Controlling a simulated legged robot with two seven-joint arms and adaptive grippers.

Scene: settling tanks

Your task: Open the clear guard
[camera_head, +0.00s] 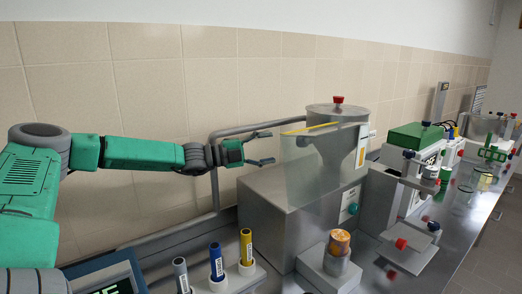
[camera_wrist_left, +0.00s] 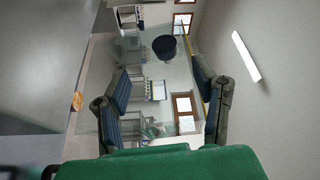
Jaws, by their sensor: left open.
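The clear guard (camera_head: 312,170) is a see-through panel with a yellow strip along its top edge, standing upright at the front of a grey steel machine (camera_head: 290,215). It looks closed. My left gripper (camera_head: 272,148) is open and empty, just left of the guard, fingers pointing towards it. In the left wrist view my left gripper (camera_wrist_left: 160,105) has its fingers wide apart. The guard's yellow edge (camera_wrist_left: 211,50) shows near one finger; whether a finger touches the guard I cannot tell. My right gripper is not in view.
A steel hopper with a red knob (camera_head: 338,100) stands behind the guard. An orange-topped sample jar (camera_head: 339,243) sits in front of the machine. Several coloured tubes (camera_head: 216,262) stand in a rack at the front. A grey pipe (camera_head: 215,185) runs along the tiled wall.

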